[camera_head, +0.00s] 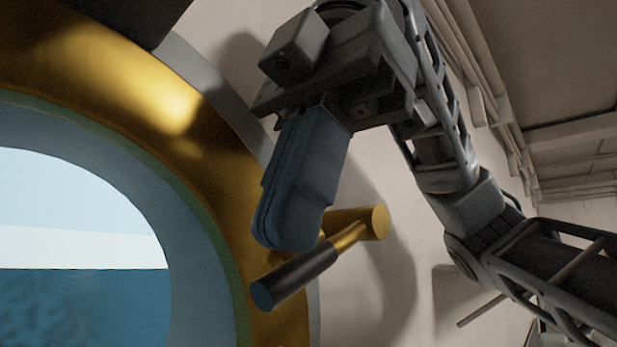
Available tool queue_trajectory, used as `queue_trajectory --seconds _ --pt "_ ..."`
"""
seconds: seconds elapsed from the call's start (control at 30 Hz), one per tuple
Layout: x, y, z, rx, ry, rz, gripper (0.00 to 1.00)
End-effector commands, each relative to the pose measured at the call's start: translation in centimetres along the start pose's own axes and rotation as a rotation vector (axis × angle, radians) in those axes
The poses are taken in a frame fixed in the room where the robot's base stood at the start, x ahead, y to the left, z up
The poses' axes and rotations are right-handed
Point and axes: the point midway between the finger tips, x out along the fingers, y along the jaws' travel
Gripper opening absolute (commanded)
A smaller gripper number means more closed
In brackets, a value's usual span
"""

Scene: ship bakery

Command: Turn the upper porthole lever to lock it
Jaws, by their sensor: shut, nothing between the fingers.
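The porthole (190,130) is a large round brass ring at the left, with sea and sky showing through its glass. A lever (295,275) with a dark cylindrical grip and a brass shaft stands at the ring's lower right side. The shaft joins a brass cylinder (370,221). The grip points down and left, over the ring's edge. My gripper (285,240) is shut and empty, with its blue-grey fingers pointing down just above the lever. In the picture the fingertips overlap part of the brass shaft and cylinder; whether they touch is not clear.
A dark block (125,15) sits at the top of the ring. The pale wall (400,265) lies behind the lever, and a thin rod (482,310) shows at lower right. Beams and pipes (490,80) run along the ceiling at right.

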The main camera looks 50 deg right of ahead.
Motion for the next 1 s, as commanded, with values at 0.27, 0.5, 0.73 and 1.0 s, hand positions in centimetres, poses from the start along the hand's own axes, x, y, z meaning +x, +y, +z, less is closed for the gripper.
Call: queue_trajectory --seconds 0.27,0.5,0.73,1.0 --pt "0.2 0.0 0.0 0.001 0.000 0.001 0.00" --pt "0.2 0.0 0.0 0.000 -0.001 0.000 0.00" --pt "-0.9 0.0 0.0 0.001 0.000 0.003 0.00" --pt "-5.2 0.0 0.0 0.000 0.001 0.001 0.00"
